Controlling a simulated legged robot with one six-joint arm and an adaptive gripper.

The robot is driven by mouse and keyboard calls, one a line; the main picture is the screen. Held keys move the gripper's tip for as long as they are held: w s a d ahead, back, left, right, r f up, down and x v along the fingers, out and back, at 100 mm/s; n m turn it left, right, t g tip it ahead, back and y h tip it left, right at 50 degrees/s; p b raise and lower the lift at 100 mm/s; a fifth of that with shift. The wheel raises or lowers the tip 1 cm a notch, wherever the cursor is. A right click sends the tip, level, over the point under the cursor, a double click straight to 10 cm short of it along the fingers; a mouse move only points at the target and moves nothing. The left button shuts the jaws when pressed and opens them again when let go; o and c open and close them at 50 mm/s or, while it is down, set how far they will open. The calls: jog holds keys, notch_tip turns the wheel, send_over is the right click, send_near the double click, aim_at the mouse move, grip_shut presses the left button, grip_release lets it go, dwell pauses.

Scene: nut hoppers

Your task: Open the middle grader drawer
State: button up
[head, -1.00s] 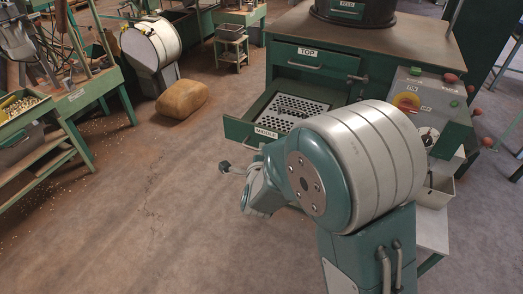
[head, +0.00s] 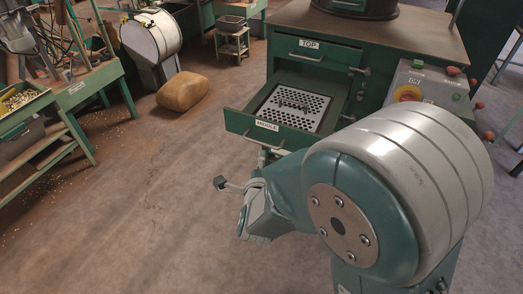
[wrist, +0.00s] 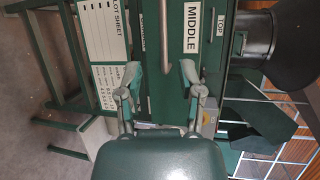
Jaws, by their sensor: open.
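The middle drawer (head: 240,122) of the green grader cabinet stands pulled out in the head view, with its "MIDDLE" label on the front. A perforated metal tray (head: 320,112) shows inside it. In the wrist view, the sideways "MIDDLE" label (wrist: 192,28) is just beyond my gripper. My gripper (wrist: 160,80) is open, its two fingers apart in front of the drawer fronts. A pale drawer handle (wrist: 165,40) lies in line with the gap between the fingers; I cannot tell whether they touch it. In the head view, my arm hides most of the gripper.
The top drawer (head: 330,57) is shut above it. A control panel (head: 425,88) with a red-and-yellow switch stands to the right.

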jog(key=shift+s+d+r, duration=0.1)
jog(key=shift+s+r, duration=0.05)
jog(key=shift+s, duration=0.8)
jog(key=shift+s+r, duration=0.15)
jog(key=shift+s, duration=0.75)
jog(key=s+d+r+n+g+y, duration=0.35)
jog(key=d+r+n+g, duration=0.25)
jog(key=d+r+n, duration=0.45)
jog(key=s+d+n+g+h, duration=0.4)
jog(key=s+d+n, duration=0.3)
jog(key=s, duration=0.6)
jog(key=d, duration=0.2)
jog(key=shift+d+n, duration=0.3)
jog(key=shift+n, duration=0.05)
